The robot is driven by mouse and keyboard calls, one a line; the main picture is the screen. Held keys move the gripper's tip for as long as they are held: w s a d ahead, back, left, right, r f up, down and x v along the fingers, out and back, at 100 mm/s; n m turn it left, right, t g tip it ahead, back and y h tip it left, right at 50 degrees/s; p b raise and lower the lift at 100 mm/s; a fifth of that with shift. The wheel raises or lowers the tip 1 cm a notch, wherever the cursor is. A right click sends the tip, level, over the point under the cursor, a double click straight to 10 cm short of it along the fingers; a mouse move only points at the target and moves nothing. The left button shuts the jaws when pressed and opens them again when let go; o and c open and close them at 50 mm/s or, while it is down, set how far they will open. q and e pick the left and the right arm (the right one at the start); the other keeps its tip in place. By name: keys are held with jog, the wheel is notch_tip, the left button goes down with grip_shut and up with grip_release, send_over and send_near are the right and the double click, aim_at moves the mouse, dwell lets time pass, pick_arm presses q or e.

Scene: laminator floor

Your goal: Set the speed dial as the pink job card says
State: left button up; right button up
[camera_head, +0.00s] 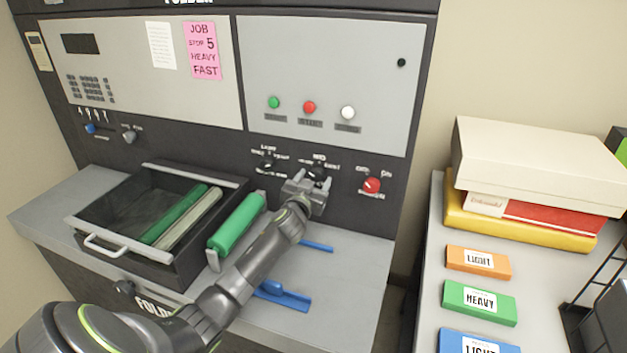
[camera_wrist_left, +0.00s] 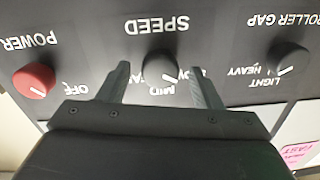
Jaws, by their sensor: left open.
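The pink job card (camera_head: 203,50) on the machine's upper panel reads JOB, STOP 5, HEAVY, FAST; a corner of it shows in the wrist view (camera_wrist_left: 298,155). The black speed dial (camera_wrist_left: 158,68) is upside down in the wrist view under the word SPEED. My left gripper (camera_head: 308,188) is at the lower panel in front of the dial. In the wrist view its open fingers (camera_wrist_left: 160,88) stand on either side of the dial, with visible gaps. My right gripper is not in view.
The red power knob (camera_wrist_left: 35,80) and the roller gap dial (camera_wrist_left: 280,58) flank the speed dial. A side table holds labelled boxes (camera_head: 480,301).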

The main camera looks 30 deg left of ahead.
pick_arm(q)
jog(key=c, duration=1)
